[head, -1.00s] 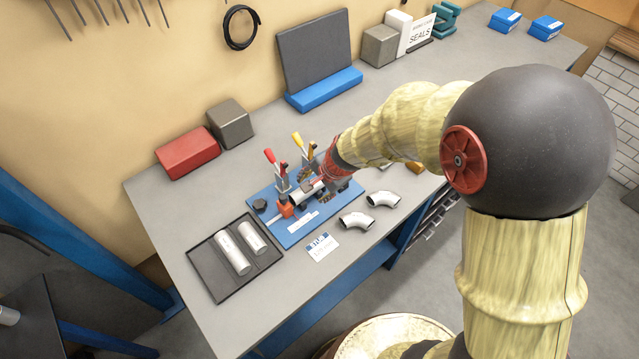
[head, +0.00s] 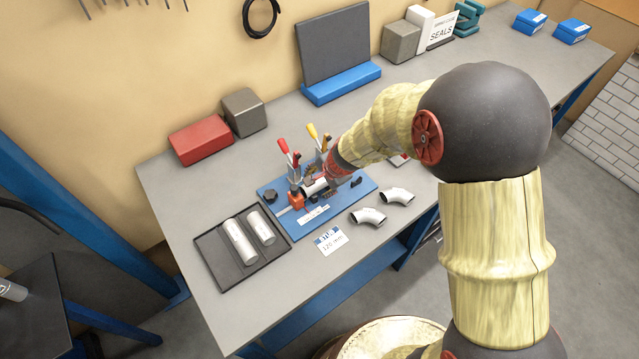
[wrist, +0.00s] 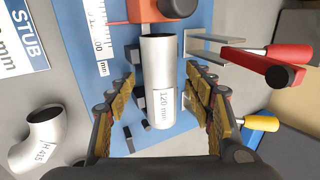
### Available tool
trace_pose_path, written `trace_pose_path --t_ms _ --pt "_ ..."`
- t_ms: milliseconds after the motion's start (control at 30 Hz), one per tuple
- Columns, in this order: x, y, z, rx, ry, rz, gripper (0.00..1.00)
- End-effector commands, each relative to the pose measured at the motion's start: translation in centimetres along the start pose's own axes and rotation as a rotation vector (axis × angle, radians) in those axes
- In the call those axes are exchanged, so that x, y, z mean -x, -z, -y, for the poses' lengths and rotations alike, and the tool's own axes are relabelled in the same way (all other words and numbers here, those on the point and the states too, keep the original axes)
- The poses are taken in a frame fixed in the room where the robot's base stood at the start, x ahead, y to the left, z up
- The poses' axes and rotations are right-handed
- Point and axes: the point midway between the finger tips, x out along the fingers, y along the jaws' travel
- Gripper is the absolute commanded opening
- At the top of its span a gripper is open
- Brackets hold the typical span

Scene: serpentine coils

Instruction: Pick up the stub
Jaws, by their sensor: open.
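The stub (wrist: 160,85) is a grey metal tube marked 120 mm, lying on the blue fixture board (wrist: 205,15) in the wrist view. In the head view the stub (head: 315,187) shows partly, beside an orange-red block of the fixture (head: 297,201). My gripper (wrist: 160,80) is open, with a ridged finger on each side of the stub and a visible gap to it. In the head view my gripper (head: 340,172) is over the board and hides part of the stub and fixture.
Red-handled (head: 285,146) and yellow-handled (head: 312,131) clamps stand close behind the stub. Two pipe elbows (head: 368,217) and a STUB 120 mm card (head: 331,241) lie in front. A black tray (head: 226,268) with two tubes is at left.

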Motion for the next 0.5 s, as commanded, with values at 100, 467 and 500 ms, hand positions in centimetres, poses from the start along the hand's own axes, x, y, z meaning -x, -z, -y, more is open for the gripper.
trace_pose_path --t_ms 100,467,500 --pt "0.09 0.00 0.03 0.000 0.000 0.000 0.51" --pt "0.09 0.00 0.01 0.001 0.000 0.000 0.30" --pt "0.09 0.00 0.01 0.001 0.000 0.000 0.28"
